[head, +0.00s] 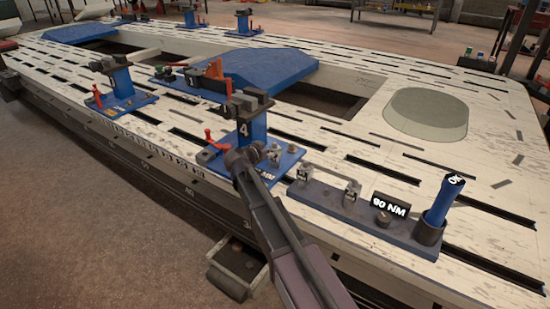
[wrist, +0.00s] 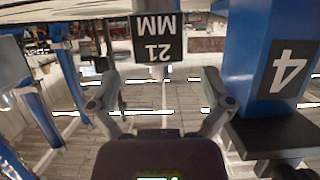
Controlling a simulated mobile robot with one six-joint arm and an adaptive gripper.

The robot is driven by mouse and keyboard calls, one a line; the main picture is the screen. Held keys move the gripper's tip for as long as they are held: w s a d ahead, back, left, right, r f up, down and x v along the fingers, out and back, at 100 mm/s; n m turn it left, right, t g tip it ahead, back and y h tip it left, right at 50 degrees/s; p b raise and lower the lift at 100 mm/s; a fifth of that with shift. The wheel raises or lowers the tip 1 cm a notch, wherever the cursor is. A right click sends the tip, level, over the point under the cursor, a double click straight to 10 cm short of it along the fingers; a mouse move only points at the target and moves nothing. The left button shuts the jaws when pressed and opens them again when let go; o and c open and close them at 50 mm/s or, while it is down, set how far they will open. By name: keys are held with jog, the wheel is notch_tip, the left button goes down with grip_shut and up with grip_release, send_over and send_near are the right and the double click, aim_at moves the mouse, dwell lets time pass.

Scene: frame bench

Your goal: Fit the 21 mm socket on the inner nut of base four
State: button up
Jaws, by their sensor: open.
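Base four (head: 252,126) is a blue post and plate clamped on the bench, marked with a 4. Its post (wrist: 262,50) stands at the right of the wrist view. A dark sign (wrist: 157,38) reading 21 MM, upside down, is ahead of my gripper there. Small metal pieces (head: 274,155) stand on base four's plate; I cannot tell which are nuts and which a socket. In the head view my gripper (head: 246,157) is low beside the post and hides part of the plate.
A dark rack (head: 330,207) right of base four carries grey metal pieces, a 90 NM sign (head: 389,204) and an upright blue tool (head: 440,201) marked OK. Red clamp handles (head: 217,141) are left of the post. Another blue base (head: 121,91) stands farther left.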

aim_at(272, 150)
jog(key=shift+b+x, duration=0.5)
jog(key=shift+x, duration=1.3)
jog(key=shift+f, duration=0.1)
jog(key=shift+s, duration=0.1)
grip_shut()
